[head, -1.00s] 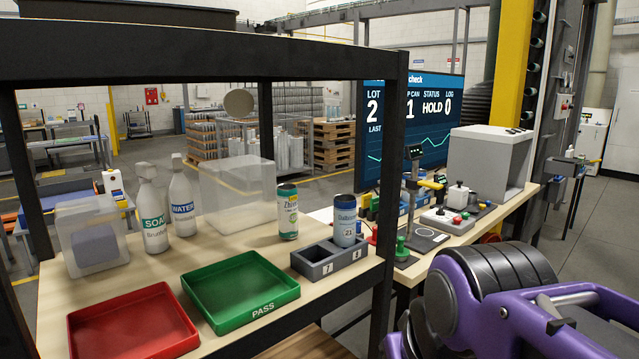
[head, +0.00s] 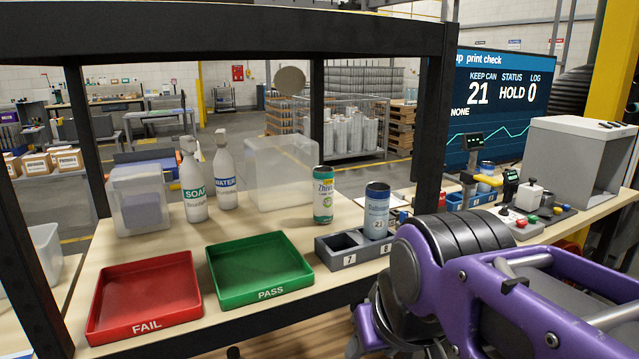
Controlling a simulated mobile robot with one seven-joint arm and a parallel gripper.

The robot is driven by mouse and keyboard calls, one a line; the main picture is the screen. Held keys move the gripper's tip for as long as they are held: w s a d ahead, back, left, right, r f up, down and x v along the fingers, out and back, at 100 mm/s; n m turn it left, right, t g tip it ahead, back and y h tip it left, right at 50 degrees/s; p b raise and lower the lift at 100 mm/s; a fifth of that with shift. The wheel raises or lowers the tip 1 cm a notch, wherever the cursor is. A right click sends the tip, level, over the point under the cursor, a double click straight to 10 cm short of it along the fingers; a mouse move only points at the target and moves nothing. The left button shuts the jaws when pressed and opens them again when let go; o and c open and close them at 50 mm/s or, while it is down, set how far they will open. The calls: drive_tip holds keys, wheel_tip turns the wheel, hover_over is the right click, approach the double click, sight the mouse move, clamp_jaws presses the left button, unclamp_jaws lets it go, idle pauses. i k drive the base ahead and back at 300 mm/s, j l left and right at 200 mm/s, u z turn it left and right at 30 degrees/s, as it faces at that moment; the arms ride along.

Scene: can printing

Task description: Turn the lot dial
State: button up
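I cannot make out a lot dial for certain in the head view. A small control panel (head: 527,226) with red, green and yellow knobs or buttons stands on the bench at the right, too small to read. The dark wall screen (head: 493,105) shows keep can 21, status HOLD and log 0. Its left part, where the lot number stood earlier, is hidden behind the shelf post. My purple arm fills the lower right, but my gripper's fingers do not show.
A black-framed shelf post (head: 433,125) stands between me and the bench. A grey box (head: 570,150) stands on the bench.

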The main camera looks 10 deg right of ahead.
sight(505, 212)
drive_tip(key=i+l+u, duration=0.15)
drive_tip(key=l, duration=0.4)
drive_tip(key=l+u, duration=0.1)
drive_tip(key=l, duration=0.45)
drive_tip(key=i+l+u, duration=0.15)
drive_tip(key=l, duration=0.4)
drive_tip(key=i+l, duration=0.1)
drive_tip(key=l, duration=0.75)
drive_tip(key=l+u, duration=0.1)
drive_tip(key=l, duration=0.75)
